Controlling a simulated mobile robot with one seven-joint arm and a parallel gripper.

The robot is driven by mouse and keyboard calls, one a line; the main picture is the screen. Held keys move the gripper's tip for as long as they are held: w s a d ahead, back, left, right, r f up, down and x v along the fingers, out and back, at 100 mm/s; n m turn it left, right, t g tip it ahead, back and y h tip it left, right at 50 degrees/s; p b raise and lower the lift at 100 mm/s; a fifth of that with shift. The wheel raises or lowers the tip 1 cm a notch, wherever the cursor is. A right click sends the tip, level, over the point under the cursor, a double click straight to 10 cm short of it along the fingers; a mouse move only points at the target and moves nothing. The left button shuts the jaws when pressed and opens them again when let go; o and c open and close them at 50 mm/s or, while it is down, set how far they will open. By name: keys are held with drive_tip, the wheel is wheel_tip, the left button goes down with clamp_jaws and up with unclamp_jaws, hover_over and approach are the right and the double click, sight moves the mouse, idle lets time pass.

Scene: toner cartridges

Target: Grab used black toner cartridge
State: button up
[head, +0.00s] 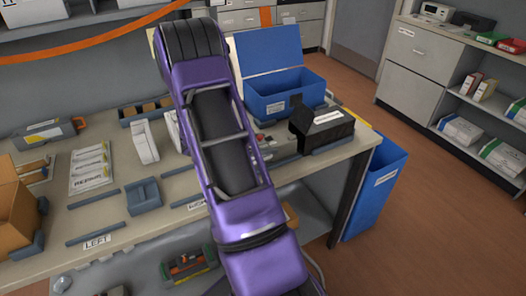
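A black, box-shaped object (325,132) with a pale label on its sloped top rests near the right end of the workbench (110,205). It looks like the black toner cartridge, but the label is too small to read, so I cannot tell if it is marked used. Grey parts with small red details (268,145) sit just left of it, partly hidden by my purple arm. My arm rises across the middle of the view, left of the black object. My gripper does not show, and I see nothing held.
A blue open-lidded box (285,95) stands behind the black object. A blue bin (378,190) stands on the floor past the bench's right end. White upright parts (143,143), a small blue-grey holder (143,193) and a cardboard box (15,215) are to the left. Shelves stand far right.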

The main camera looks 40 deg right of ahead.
clamp_jaws()
idle(0.3)
